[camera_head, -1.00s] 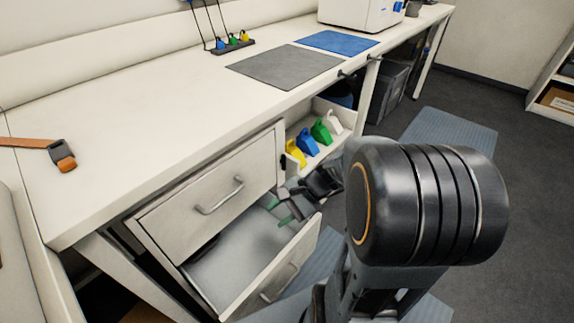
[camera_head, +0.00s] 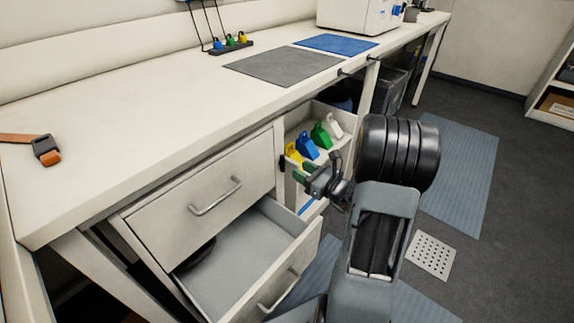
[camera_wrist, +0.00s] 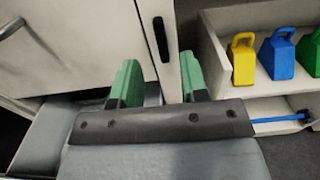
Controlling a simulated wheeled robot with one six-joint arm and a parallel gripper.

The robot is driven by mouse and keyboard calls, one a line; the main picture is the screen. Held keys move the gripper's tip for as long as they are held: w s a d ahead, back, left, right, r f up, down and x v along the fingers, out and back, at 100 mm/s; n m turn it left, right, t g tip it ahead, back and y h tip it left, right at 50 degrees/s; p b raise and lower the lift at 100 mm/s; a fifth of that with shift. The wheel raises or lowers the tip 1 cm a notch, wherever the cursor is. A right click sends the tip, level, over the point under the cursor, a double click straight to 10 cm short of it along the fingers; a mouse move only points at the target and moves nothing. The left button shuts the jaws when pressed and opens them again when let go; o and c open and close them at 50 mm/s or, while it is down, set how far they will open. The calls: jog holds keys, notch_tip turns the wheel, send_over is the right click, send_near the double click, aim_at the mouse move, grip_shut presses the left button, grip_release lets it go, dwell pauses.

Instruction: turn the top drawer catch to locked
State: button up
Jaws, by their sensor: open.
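The top drawer (camera_head: 185,205) is shut, with a bar handle on its front. A dark, narrow upright catch (camera_wrist: 161,39) sits on the pale cabinet panel right of the drawer front. It also shows as a small dark mark in the head view (camera_head: 282,162). I cannot tell from its look whether it is locked. My gripper (camera_wrist: 158,82) is open and empty, its green fingers apart on either side below the catch in the wrist view. In the head view, my gripper (camera_head: 304,170) is beside the cabinet's right edge, apart from the drawer handle.
The lower drawer (camera_head: 235,262) is pulled out beneath. Yellow, blue, green and white scoop-like objects (camera_head: 307,146) stand on an open shelf to the right. A blue rod (camera_wrist: 280,119) lies below them. The worktop (camera_head: 150,150) overhangs the drawers.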

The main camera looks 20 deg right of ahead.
aim_at(284, 161)
jog(key=b+x, duration=0.1)
jog(key=x, duration=0.5)
jog(key=shift+w+a, duration=0.15)
jog(key=shift+w, duration=0.1)
jog(key=shift+c, duration=0.3)
grip_shut()
